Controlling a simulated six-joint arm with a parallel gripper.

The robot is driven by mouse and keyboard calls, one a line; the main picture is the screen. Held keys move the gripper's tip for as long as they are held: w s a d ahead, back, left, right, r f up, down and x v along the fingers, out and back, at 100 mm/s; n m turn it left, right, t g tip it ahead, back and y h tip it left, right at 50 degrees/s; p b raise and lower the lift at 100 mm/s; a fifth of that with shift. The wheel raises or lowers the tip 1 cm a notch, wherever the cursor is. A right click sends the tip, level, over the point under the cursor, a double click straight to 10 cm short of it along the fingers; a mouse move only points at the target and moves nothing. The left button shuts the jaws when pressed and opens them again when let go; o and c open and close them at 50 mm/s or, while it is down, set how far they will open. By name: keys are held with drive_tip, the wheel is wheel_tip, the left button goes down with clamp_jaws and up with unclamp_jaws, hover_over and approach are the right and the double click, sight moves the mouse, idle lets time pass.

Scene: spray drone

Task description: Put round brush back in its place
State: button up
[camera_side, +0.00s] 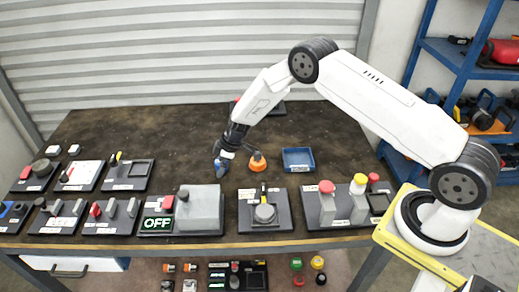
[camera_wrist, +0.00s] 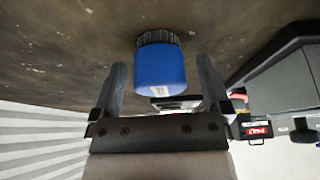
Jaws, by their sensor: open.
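My gripper (camera_side: 221,163) is low over the middle of the brown table in the side view. In the wrist view its two dark fingers (camera_wrist: 160,85) are open, one on each side of a blue round piece with a black ridged end (camera_wrist: 160,70). There are gaps between the piece and both fingers. An orange round piece (camera_side: 257,163) with a dark top stands just right of my gripper in the side view. I cannot tell which of the two is the round brush. The brush's place is not clear to me.
A blue tray (camera_side: 298,160) sits right of the orange piece. Panels with switches and buttons line the table's front, including a grey box (camera_side: 200,210) beside a green OFF sign and a button panel (camera_side: 343,205). The middle back of the table (camera_side: 160,125) is largely clear.

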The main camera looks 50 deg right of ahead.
drive_tip(key=v, duration=1.2)
drive_tip(key=shift+s+r, duration=0.1)
idle(0.6)
drive_tip(key=s+r+m+h, duration=0.1)
drive_tip(key=s+r+m, duration=0.3)
drive_tip(key=s, duration=0.9)
drive_tip(key=s+r+m+h, duration=0.2)
drive_tip(key=s+r+m, duration=0.3)
drive_tip(key=s, duration=0.8)
drive_tip(key=shift+s+a+r+g, duration=0.25)
drive_tip(key=shift+a+r, duration=0.2)
drive_tip(key=shift+r, duration=0.25)
drive_tip(key=shift+w, duration=0.1)
